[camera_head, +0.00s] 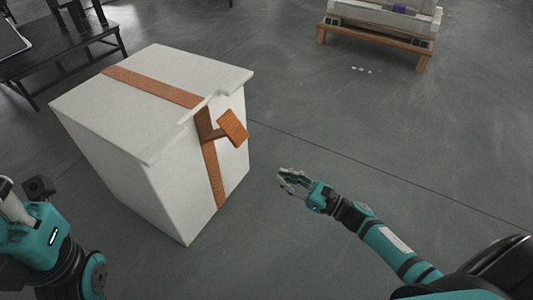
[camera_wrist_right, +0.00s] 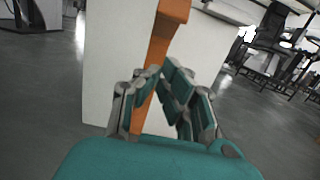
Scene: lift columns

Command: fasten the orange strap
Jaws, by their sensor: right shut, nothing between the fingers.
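A white lidded box (camera_head: 115,130) stands on the floor with an orange strap (camera_head: 150,86) running over its lid and down its right-hand face. On that face an orange flap or buckle piece (camera_head: 232,128) sticks out from the strap. My right gripper (camera_head: 283,178) is shut and empty, to the right of the box and apart from it. In the right wrist view its fingertips (camera_wrist_right: 163,72) nearly meet, with the strap (camera_wrist_right: 160,40) and box face (camera_wrist_right: 115,60) behind them. My left arm is at the lower left; its fingers cannot be made out clearly.
A dark table (camera_head: 70,50) stands behind the box at the upper left. A wooden pallet (camera_head: 375,36) with grey and white items is at the upper right. Small white bits (camera_head: 364,69) lie on the floor near it. The grey floor right of the box is clear.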

